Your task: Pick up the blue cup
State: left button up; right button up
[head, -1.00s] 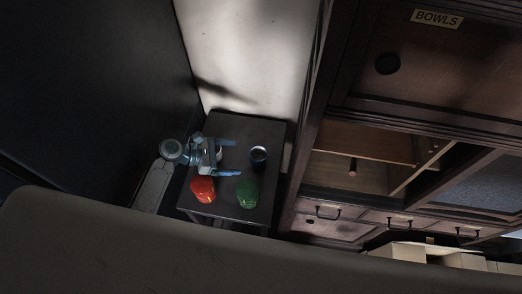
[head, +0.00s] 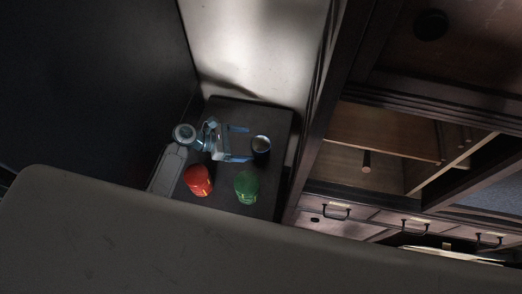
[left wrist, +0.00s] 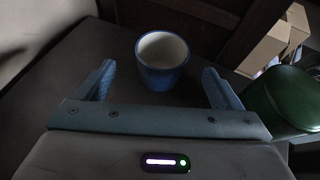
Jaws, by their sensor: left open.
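The blue cup (head: 261,146) stands upright on a small dark table (head: 222,112), near its right side. In the left wrist view the cup (left wrist: 161,72) is blue outside with a pale inside, and sits ahead of my fingers. My left gripper (head: 239,144) is open and empty, its blue fingers pointing right toward the cup. In the left wrist view the left gripper (left wrist: 161,86) has the cup centred between and just beyond its fingertips. I see no contact. My right gripper is not in view.
A red object (head: 198,180) and a green object (head: 246,187) stand on the table near my left gripper. The green one (left wrist: 284,98) is close beside the right finger in the wrist view. A wooden cabinet (head: 385,130) with drawers stands to the right.

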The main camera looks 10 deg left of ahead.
aim_at(269, 145)
pick_arm(q)
jog(key=b+x, duration=0.2)
jog(key=x, duration=0.1)
jog(key=shift+d+f+b, duration=0.15)
jog(key=shift+d+b, duration=0.2)
jog(key=shift+b, duration=0.05)
jog(key=shift+w+d, duration=0.15)
jog(key=shift+d, duration=0.35)
jog(key=c, duration=1.1)
